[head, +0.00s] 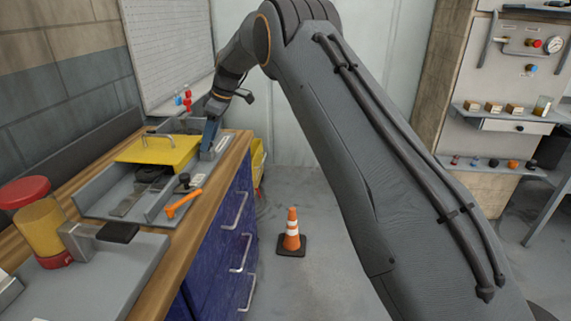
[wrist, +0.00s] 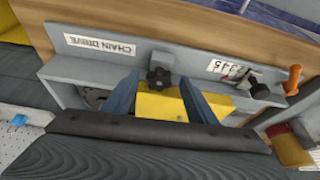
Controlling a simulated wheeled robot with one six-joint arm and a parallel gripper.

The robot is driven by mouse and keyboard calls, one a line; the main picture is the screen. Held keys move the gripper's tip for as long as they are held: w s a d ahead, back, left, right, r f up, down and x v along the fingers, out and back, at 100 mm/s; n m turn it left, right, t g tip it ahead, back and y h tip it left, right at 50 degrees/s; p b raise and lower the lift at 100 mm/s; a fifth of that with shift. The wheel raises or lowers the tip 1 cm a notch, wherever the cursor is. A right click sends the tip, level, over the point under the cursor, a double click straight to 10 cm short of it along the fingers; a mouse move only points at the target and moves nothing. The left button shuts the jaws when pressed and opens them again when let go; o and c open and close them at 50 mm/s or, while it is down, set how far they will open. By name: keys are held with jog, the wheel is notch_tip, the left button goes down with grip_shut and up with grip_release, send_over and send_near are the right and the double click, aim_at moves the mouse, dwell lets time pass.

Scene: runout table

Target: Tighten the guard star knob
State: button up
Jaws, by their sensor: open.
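In the wrist view a black star knob (wrist: 158,77) sits on a grey bracket at the edge of the yellow guard (wrist: 165,104). My gripper (wrist: 158,85) is open, with one blue finger to each side of the knob. Clear gaps show between the fingers and the knob; how far the tips are from it in depth I cannot tell. In the head view my gripper (head: 209,134) points down at the far end of the grey runout unit, beside the yellow guard (head: 160,150). I cannot make out the star knob there.
A second black knob (wrist: 259,88) stands by a number scale, and an orange handle (wrist: 292,79) is beyond it. A "CHAIN DRIVE" label (wrist: 100,46) marks the grey rail. A traffic cone (head: 291,233) is on the floor.

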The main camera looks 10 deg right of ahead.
jog(key=w+b+v, duration=0.1)
jog(key=b+v, duration=0.1)
jog(key=v, duration=0.6)
jog(key=s+d+f+m+h+p, duration=0.1)
jog(key=s+d+m, duration=0.2)
jog(key=s, duration=0.6)
jog(key=s+d+f+m+h+p, duration=0.1)
jog(key=s+d+m, duration=0.3)
jog(key=s+d, duration=0.4)
jog(key=s+d+f+m+h+p, duration=0.1)
jog(key=s+d, duration=0.4)
jog(key=s, duration=0.5)
jog(key=shift+d+f+m+p, duration=0.3)
jog(key=shift+f+m+p, duration=0.45)
jog(key=shift+m, duration=0.45)
